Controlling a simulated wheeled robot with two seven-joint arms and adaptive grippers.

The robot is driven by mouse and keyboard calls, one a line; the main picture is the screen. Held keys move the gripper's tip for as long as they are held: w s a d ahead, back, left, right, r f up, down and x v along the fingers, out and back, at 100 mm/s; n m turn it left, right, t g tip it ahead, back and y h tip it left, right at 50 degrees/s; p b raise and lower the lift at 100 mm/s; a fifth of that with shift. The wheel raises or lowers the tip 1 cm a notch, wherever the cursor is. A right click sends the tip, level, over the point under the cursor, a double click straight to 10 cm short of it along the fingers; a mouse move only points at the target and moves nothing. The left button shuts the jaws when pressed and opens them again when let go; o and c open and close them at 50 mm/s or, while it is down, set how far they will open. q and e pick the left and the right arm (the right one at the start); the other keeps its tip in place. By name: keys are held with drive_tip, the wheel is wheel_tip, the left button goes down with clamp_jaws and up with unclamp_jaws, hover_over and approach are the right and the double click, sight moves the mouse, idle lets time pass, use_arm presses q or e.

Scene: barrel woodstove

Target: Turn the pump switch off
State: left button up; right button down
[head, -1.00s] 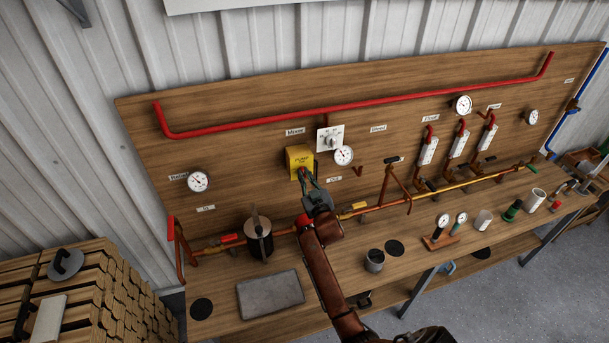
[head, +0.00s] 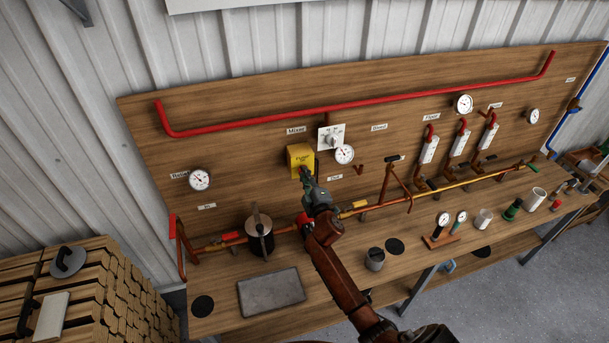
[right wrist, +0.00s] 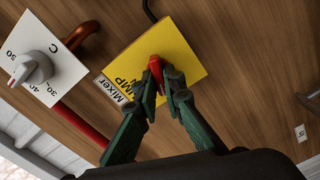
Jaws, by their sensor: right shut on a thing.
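The pump switch is a yellow box (head: 299,155) on the upright wooden board, under the "Mixer" label. In the right wrist view its yellow face (right wrist: 176,58) carries the word "PUMP" and a red knob (right wrist: 156,68). My right gripper (head: 306,179) reaches up to the front of the box. In the right wrist view the green fingers of my right gripper (right wrist: 164,82) are shut on the red knob, one on each side. The fingers hide part of the knob and the lettering. My left gripper is not in view.
A white dial plate (head: 330,137) with a grey knob (right wrist: 34,68) sits right of the box, with a round gauge (head: 344,154) below it. Copper pipes run along the board's foot. A metal pot (head: 259,232) and a grey slab (head: 271,292) are on the bench.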

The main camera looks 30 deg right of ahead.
drive_tip(key=shift+f+n, duration=0.1)
drive_tip(key=shift+n, duration=2.1)
drive_tip(key=c, duration=2)
unclamp_jaws()
drive_tip(key=shift+c, duration=0.2)
drive_tip(key=v, duration=1.2)
drive_tip(key=shift+f, duration=0.15)
